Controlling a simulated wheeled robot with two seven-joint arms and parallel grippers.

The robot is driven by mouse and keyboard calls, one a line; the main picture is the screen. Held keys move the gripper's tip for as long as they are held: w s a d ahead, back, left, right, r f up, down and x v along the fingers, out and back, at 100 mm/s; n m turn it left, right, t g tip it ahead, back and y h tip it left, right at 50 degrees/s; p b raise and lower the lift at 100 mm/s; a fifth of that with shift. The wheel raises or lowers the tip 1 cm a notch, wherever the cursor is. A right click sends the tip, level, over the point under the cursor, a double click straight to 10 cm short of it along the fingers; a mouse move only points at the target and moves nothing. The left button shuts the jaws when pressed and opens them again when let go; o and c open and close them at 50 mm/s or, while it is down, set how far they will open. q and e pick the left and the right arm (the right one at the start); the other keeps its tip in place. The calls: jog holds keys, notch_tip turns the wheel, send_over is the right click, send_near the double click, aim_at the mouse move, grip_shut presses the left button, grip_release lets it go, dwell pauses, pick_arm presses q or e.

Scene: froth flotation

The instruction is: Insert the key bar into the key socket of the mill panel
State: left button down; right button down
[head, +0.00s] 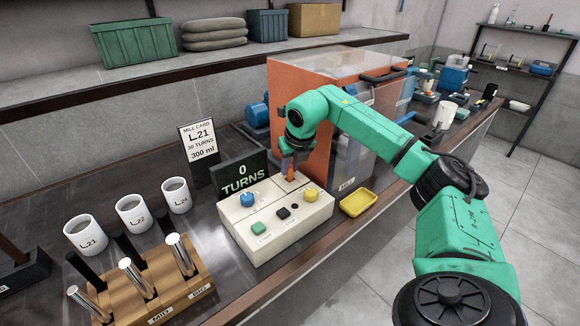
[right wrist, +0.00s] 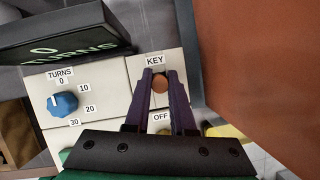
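The mill panel (head: 240,214) is a cream box on the bench with a blue turns knob (head: 247,199), a yellow knob (head: 311,195) and green and black buttons. My right gripper (head: 289,168) points down at the panel's back right part. In the right wrist view, its purple fingers (right wrist: 160,78) are closed around the copper-brown key bar (right wrist: 160,84), seen end-on. The bar is just below the KEY label (right wrist: 155,60). The key socket is hidden under the bar and fingers, so I cannot tell whether the bar is inside it. My left gripper is out of view.
A sign reading 0 TURNS (head: 240,175) stands behind the panel. The orange mill housing (head: 300,85) rises close beside my right gripper. A yellow tray (head: 358,203) lies right of the panel. White cups and a wooden rack (head: 165,300) stand at left.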

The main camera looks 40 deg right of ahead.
jog(key=c, duration=0.7)
grip_release()
